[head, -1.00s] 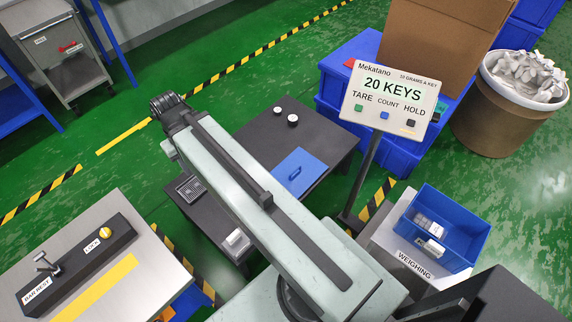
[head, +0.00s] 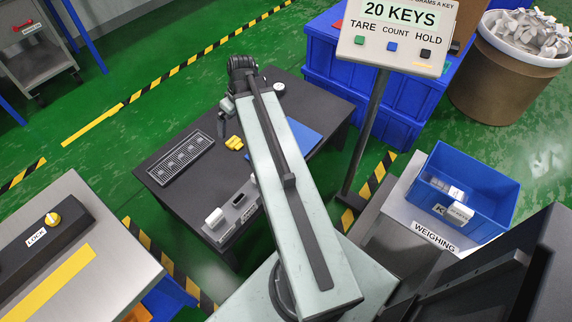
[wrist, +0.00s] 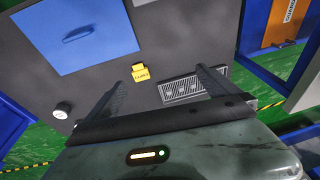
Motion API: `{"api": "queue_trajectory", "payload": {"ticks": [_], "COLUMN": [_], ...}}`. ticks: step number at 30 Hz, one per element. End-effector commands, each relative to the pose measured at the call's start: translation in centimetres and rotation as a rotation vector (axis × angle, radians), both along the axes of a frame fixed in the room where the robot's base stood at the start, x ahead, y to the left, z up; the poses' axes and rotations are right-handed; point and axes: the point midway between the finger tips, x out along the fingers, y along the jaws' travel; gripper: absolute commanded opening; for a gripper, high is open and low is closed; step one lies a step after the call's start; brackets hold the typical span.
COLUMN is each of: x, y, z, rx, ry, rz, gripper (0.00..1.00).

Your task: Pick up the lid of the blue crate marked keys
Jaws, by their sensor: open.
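The lid is a flat blue panel with a raised handle, lying on the dark table. It fills the upper left of the wrist view (wrist: 80,40). In the head view the lid (head: 303,138) is partly hidden behind my arm. The blue crate (head: 462,190) stands on the weighing stand at right, open on top, with pale pieces and a partly hidden label starting with K. My gripper (wrist: 157,77) is open and empty over the table, to the right of and below the lid in the wrist view, apart from it.
A small yellow block (wrist: 141,71) lies on the table between my fingers in the wrist view. A dark grated plate (head: 180,158) lies beside it. A white round knob (wrist: 61,110) is near the table edge. The display post (head: 368,130) stands between table and crate.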

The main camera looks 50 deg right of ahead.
Motion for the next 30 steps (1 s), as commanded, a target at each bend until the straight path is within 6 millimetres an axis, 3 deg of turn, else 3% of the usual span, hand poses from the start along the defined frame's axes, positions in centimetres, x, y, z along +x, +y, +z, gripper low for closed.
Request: {"api": "queue_trajectory", "payload": {"ticks": [1,3,7,12,19,25,30], "x": [-0.8,-2.1,-4.8,-7.4,-8.0,-7.3,-7.0], "y": [-3.5,-7.6,-14.0,-18.8,-19.9,-19.8,-19.8], "z": [-5.4,-8.6,-13.2,-15.8,-15.9,-18.2,-18.4], "rx": [-0.001,-0.01,-0.037,-0.068,-0.078,-0.078,-0.078], "ry": [-0.028,-0.068,-0.131,-0.181,-0.193,-0.192,-0.192], "rz": [-0.011,-0.007,-0.002,0.005,0.008,0.009,0.008], "gripper": [1.0,1.0,1.0,1.0,1.0,1.0,1.0]}}
